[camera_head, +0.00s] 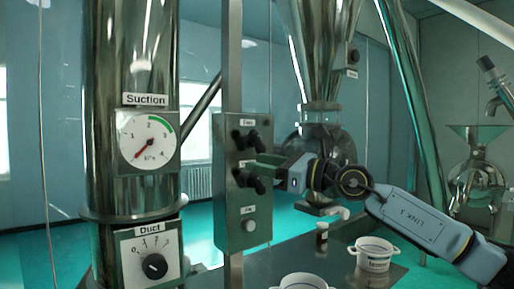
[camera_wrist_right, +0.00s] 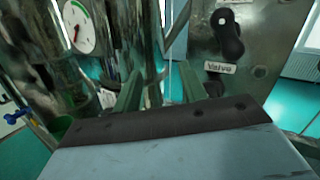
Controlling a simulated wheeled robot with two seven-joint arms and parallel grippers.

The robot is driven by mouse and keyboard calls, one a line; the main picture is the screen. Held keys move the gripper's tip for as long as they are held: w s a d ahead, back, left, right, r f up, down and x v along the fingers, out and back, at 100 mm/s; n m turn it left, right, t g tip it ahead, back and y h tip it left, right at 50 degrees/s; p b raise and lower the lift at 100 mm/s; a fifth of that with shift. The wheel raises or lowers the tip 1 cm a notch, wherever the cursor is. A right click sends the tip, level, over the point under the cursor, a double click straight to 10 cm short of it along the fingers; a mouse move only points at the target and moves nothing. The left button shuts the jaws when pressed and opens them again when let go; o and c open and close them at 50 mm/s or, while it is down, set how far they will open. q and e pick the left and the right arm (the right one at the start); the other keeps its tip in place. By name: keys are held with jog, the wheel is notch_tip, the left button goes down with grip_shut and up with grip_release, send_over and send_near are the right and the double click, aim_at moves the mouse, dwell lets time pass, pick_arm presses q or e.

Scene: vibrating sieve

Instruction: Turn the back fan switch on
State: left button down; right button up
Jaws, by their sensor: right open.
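A grey-green control panel (camera_head: 232,205) stands on a post at the centre of the head view. It has an upper black knob (camera_head: 246,141) and a lower black knob (camera_head: 248,181), with small labels. In the right wrist view the panel's upper knob (camera_wrist_right: 228,38) sits above a label reading "Valve". I cannot read which knob is the fan switch. My right gripper (camera_head: 262,165) reaches in from the right, with its green fingers close to the panel beside the lower knob. In the wrist view its fingers (camera_wrist_right: 160,88) are apart with nothing held between them. My left gripper is out of view.
A metal column with a suction gauge (camera_head: 147,141) and a duct dial (camera_head: 152,266) stands left of the panel. Another small knob box (camera_head: 352,56) is at the hopper (camera_head: 318,50).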

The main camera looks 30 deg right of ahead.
aim_at(261, 144)
jog(key=s+d+r+h, duration=0.2)
jog(key=d+r+h, duration=0.25)
jog(key=d, duration=0.45)
jog(key=shift+n+t, duration=0.3)
jog(key=shift+n, duration=0.1)
jog(key=p+x, duration=0.5)
jog(key=x, duration=0.6)
jog(key=shift+w+a+f, duration=0.15)
jog(key=shift+w+a, duration=0.05)
jog(key=shift+w, duration=0.1)
jog(key=shift+x, duration=0.75)
jog(key=shift+f, duration=0.15)
jog(key=shift+c, duration=0.2)
